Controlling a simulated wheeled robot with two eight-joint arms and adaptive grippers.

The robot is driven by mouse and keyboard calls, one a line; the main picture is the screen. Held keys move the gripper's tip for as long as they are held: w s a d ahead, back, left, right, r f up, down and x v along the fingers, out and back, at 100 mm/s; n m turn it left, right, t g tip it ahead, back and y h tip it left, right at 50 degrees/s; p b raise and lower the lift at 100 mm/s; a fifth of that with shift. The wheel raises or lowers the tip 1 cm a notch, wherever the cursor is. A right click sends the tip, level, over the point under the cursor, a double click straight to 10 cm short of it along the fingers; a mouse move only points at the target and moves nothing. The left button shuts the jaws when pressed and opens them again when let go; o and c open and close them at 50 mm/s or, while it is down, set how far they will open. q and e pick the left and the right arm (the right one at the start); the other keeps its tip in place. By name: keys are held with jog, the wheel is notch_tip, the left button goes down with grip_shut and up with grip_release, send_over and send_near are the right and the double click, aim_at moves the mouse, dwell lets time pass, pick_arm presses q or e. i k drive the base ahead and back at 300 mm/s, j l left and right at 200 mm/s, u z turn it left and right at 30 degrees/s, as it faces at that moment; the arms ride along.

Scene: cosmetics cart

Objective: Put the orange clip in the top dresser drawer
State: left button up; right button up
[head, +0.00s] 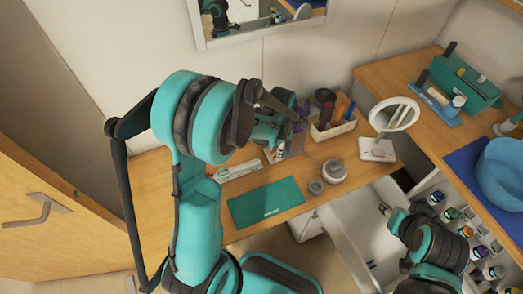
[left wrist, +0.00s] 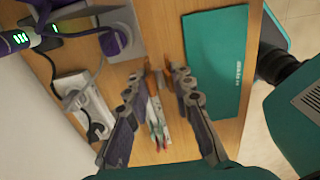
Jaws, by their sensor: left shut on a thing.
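In the left wrist view, an orange clip (left wrist: 152,84) shows as a small orange piece between the fingers of my left gripper (left wrist: 158,76), which is shut on it. Below it lie several thin sticks or pens. In the head view, my left gripper (head: 285,112) is over the back of the desk, and the clip is not clearly visible there. The top dresser drawer (head: 352,222) is pulled open at the desk's front, and its bare pale floor shows. My right gripper (head: 385,210) is at the drawer's right side; I cannot tell its finger opening.
A green mat (head: 265,203) lies on the desk, with small jars (head: 333,171) beside it. A round mirror (head: 393,115) and an organizer box (head: 333,128) stand behind. Several bottles fill a compartment right of the drawer.

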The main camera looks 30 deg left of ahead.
aim_at(399, 250)
jog(key=k+l, duration=0.1)
jog(key=l, duration=0.6)
jog(key=k+l, duration=0.1)
jog(key=l, duration=0.6)
jog(key=k+l, duration=0.15)
jog(key=l, duration=0.55)
jog(key=k+l+z, duration=0.1)
jog(key=l, duration=0.55)
